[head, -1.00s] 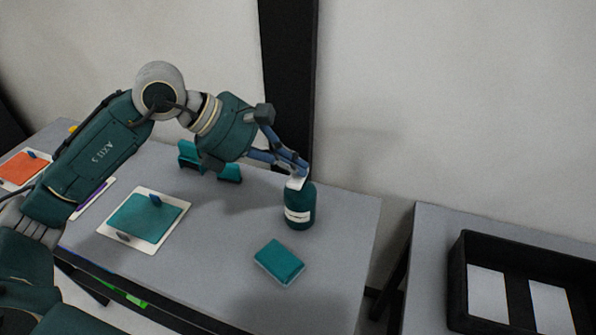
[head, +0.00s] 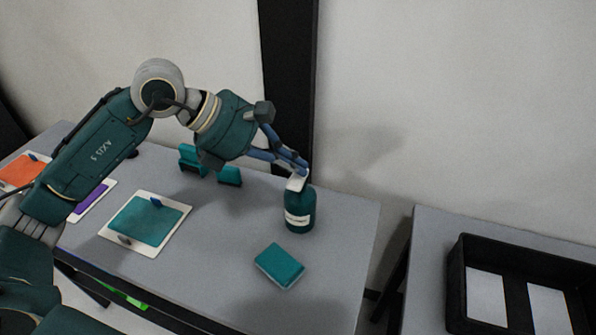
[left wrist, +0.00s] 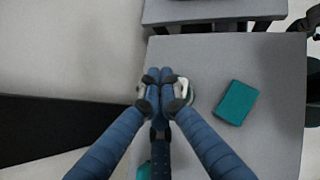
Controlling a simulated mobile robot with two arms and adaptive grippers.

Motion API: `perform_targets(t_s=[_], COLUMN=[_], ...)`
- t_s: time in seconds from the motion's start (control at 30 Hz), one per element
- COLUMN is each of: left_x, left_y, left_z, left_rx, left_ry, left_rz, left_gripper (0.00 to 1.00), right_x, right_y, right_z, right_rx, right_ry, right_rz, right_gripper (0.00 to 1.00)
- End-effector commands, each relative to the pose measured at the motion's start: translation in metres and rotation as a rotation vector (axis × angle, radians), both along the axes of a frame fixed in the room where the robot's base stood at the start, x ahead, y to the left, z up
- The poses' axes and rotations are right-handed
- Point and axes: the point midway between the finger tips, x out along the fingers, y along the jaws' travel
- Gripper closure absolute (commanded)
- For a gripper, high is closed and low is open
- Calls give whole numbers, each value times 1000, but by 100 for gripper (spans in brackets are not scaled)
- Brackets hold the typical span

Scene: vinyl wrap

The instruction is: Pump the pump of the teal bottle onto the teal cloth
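The teal bottle (head: 300,212) stands upright on the grey table, with a white label and a white pump head (head: 295,184). The teal cloth (head: 279,265) lies folded in front of the bottle, to its lower left; it also shows in the left wrist view (left wrist: 236,103). My left gripper (head: 303,170) is directly above the pump head, its fingertips at or just over it. In the left wrist view its fingers (left wrist: 160,77) are together, and white pump parts show beside them. The fingers hide most of the bottle there. My right gripper is not in view.
A white board with a teal sheet (head: 146,222) lies left of the cloth. A teal holder (head: 229,176) stands behind, under my left arm. A black tray (head: 456,292) with white panels is on a separate table at right.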

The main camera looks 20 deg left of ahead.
Motion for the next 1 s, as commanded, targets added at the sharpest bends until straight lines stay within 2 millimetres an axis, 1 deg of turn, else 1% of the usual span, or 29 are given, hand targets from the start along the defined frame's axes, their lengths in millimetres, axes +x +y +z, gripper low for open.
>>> perform_targets(t_s=[0.07, 0.47, 0.57, 0.9, 1.0], left_x=[0, 0, 1, 0, 0], left_y=[0, 0, 0, 0, 0], left_z=[5, 8, 15, 50, 56], left_rx=[0, -1, -1, -1, -1], left_ry=[-1, -2, -3, -2, -2], left_rz=[1, 1, 1, 0, 0], left_gripper=[100, 100, 100, 100, 100], right_x=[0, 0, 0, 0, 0], right_y=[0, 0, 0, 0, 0], right_z=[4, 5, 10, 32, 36], right_rx=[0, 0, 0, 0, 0], right_ry=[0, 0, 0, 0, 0], right_rz=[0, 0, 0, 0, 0], right_gripper=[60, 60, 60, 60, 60])
